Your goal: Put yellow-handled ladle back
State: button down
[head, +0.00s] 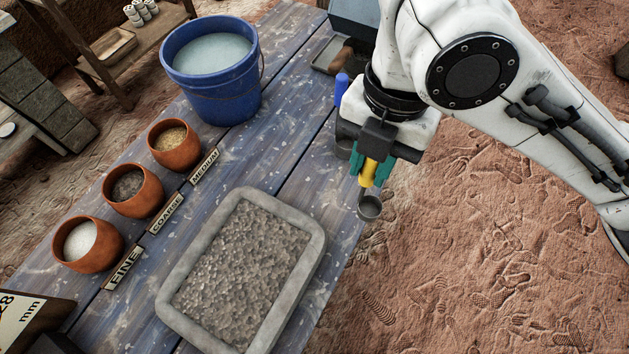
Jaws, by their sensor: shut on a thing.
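My gripper (371,170) is in the head view, right of centre, near the table's right edge. Its green-tipped fingers are shut on the yellow handle of the yellow-handled ladle (369,207). The ladle hangs with its grey cup downward, in front of the table edge and sandy ground in the picture. Its height above them cannot be told. A blue upright thing (341,88), perhaps another handle, shows just left of my wrist. What it stands in is mostly hidden behind my gripper.
A grey tray of crushed stone (318,240) lies on the blue table. Clay pots (87,246), (133,190), (174,145) stand left beside signs FINE, COARSE and MEDIUM. A blue bucket of pale liquid (213,92) stands behind. Sandy ground at right is open.

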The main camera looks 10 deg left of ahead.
jog(key=w+a+f, duration=0.8)
jog(key=w+f, duration=0.1)
jog(key=f, duration=0.3)
jog(key=shift+w+a+f+p, duration=0.3)
jog(key=shift+w+a, duration=0.05)
jog(key=shift+f, duration=0.15)
jog(key=c, duration=0.9)
grip_release()
jog(key=shift+c, duration=0.2)
notch_tip(320, 180, up, 12)
jog(key=w, duration=0.1)
jog(key=shift+w+d+b, duration=0.15)
jog(key=shift+d+b, duration=0.1)
jog(key=shift+b, duration=0.05)
